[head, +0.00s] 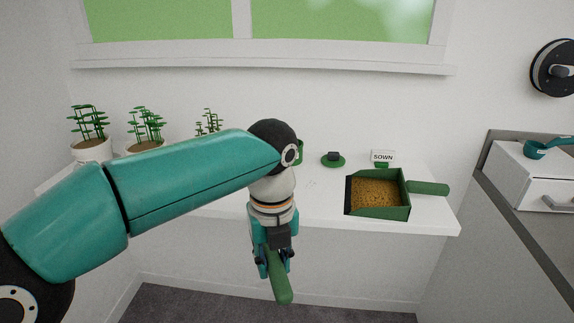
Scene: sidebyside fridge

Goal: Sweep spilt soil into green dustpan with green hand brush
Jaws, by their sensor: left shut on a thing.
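The green dustpan (408,193) lies on the white shelf at the right, its handle pointing right. Brown granular soil (376,193) covers its floor. My left gripper (274,262) is shut on a green handle (281,288), which looks like that of the hand brush. It is held in front of the shelf's front edge, left of the dustpan and apart from it, and points downward. The brush's bristles are not visible. No clear soil pile shows on the bare shelf, but my left arm hides part of it. My right gripper is not in view.
Potted seedlings (91,151) stand at the shelf's left. A green saucer with a dark block (333,160) and a "SOWN" sign (383,156) stand behind the dustpan. A white drawer unit (532,178) with a teal scoop (546,147) is at the far right.

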